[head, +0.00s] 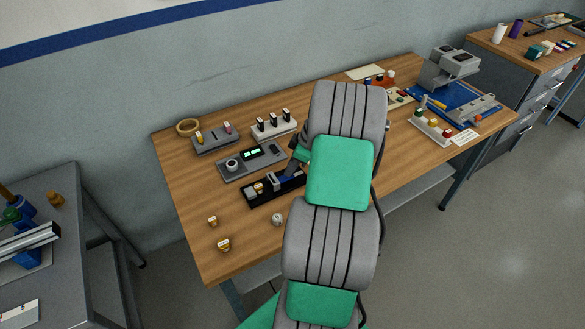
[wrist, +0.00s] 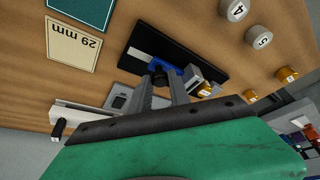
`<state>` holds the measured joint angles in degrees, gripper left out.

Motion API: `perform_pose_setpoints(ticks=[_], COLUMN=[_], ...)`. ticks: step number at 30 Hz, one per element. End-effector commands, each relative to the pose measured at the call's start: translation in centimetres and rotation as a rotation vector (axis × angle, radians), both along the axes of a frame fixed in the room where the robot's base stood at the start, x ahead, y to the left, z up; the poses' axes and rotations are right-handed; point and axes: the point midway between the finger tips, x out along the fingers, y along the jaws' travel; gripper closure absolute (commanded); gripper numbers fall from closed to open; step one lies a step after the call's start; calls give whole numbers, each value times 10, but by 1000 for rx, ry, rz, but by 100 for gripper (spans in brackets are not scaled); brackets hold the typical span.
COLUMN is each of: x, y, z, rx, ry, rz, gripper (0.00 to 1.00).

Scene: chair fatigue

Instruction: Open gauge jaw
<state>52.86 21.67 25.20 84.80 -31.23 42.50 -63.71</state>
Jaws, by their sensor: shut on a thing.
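In the wrist view, the black base (wrist: 195,45) lies ahead of my gripper (wrist: 161,80), and the blue part (wrist: 180,69) sits beside the fingertips. In the head view, my green and grey arm hides much of the gripper and the gauge's right end. I cannot tell the exact jaw gap.
Brass pieces (head: 224,244) and a grey disc (head: 278,219) lie in front of the gauge. A grey panel with a green display (head: 238,165) stands close behind it. A "29 mm" card (wrist: 75,45) lies on the table.

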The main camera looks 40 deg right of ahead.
Motion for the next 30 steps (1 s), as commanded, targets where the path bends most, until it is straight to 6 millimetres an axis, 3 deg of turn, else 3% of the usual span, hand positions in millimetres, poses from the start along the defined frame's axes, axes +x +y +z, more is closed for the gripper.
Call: perform_pose_setpoints(ticks=[1, 2, 9, 19, 30], x=[0, 0, 1, -1, -23], y=[-6, -6, -3, -3, -18], z=[3, 3, 2, 6, 67], rx=[-10, -10, -7, -6, -7], ry=[-4, -4, -3, -4, -4], rz=[-10, -10, -5, -4, -7], gripper=[100, 76, 57, 55, 55])
